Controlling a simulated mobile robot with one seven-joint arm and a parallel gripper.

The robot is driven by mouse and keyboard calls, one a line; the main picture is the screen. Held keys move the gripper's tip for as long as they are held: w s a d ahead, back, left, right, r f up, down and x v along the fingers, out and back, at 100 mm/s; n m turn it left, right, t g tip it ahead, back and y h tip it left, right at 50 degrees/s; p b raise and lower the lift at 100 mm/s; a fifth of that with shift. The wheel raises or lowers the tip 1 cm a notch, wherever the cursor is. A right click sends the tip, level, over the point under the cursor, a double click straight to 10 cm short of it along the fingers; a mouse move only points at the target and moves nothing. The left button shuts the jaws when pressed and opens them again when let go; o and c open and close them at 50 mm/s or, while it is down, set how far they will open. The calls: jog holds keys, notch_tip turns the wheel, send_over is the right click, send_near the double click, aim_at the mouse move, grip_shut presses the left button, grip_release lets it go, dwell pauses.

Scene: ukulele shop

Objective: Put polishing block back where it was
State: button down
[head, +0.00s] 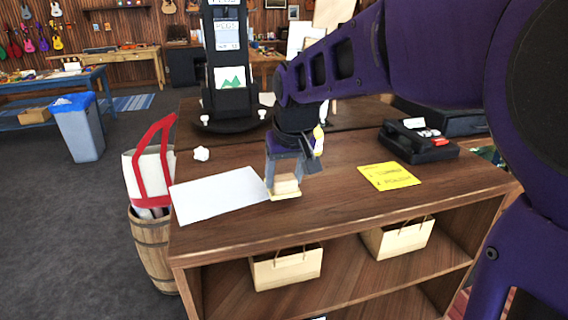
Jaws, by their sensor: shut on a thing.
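The polishing block (287,184) is a small pale tan block near the front edge of the wooden counter (330,215), just right of a white sheet. My gripper (285,172) points down over it and is shut on it. A thin pale yellow piece (283,196) shows directly under the block; I cannot tell whether it is part of the block or a separate pad. I cannot tell whether the block is resting or held slightly up. The gripper partly hides the block's top.
A white sheet (218,195) lies left and a yellow note (389,176) right. A black device (418,142) is farther right. A black stand (226,80) rises behind. Paper bags (286,267) sit on the shelf below.

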jog(key=shift+f, duration=1.1)
jog(key=shift+f, duration=0.25)
jog(key=shift+c, duration=0.7)
grip_release()
jog(key=shift+r, duration=0.1)
